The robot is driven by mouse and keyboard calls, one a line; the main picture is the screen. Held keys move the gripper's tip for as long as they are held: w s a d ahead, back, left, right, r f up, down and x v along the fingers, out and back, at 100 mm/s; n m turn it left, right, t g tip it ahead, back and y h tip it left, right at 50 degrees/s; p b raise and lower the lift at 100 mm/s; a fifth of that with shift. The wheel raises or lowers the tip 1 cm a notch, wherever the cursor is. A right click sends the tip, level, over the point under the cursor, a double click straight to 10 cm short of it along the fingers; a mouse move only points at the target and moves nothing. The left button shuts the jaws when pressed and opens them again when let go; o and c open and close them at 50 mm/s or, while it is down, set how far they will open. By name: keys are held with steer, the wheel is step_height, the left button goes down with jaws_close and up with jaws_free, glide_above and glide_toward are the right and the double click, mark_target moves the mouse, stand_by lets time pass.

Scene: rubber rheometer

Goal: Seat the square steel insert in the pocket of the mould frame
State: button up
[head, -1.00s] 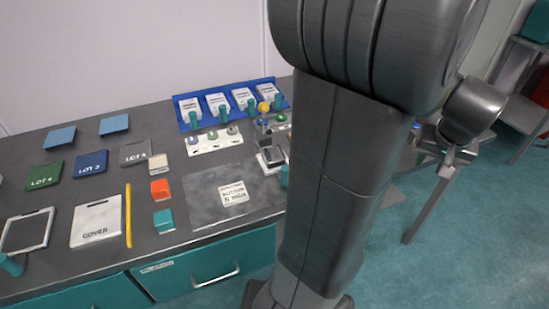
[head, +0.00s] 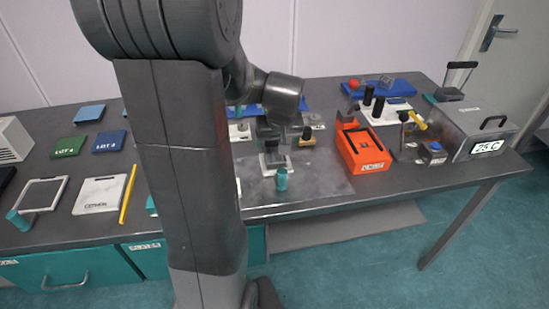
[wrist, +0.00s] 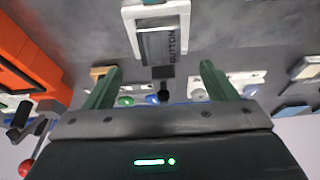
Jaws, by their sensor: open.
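My gripper (wrist: 160,68) is open, its two green fingers apart with nothing held between them. In the head view my gripper (head: 272,136) hangs near a small white frame with a teal handle, which I take as the mould frame (head: 264,170). In the wrist view the mould frame (wrist: 131,14) lies ahead of the fingertips, around a grey steel face lettered "BUTTON" (wrist: 163,45). I cannot tell whether this face is the square insert or the pocket floor. A dark block with a black knob (wrist: 164,90) shows between the fingers.
An orange box (head: 362,152) stands right of the mould frame, with a steel oven (head: 482,130) reading 25 C beyond. A white cover plate (head: 101,195), yellow stick (head: 128,196) and another frame (head: 22,191) lie left.

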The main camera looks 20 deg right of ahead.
mark_target(275, 152)
steer(key=shift+w+a+f, duration=0.1)
steer(key=shift+w+f, duration=0.3)
steer(key=shift+f, duration=0.3)
steer(key=shift+p+x, duration=0.4)
steer(key=shift+x, duration=2.25)
steer(key=shift+d, duration=0.2)
steer(key=c, duration=1.4)
steer(key=shift+o, duration=0.2)
steer(key=shift+r, duration=0.2)
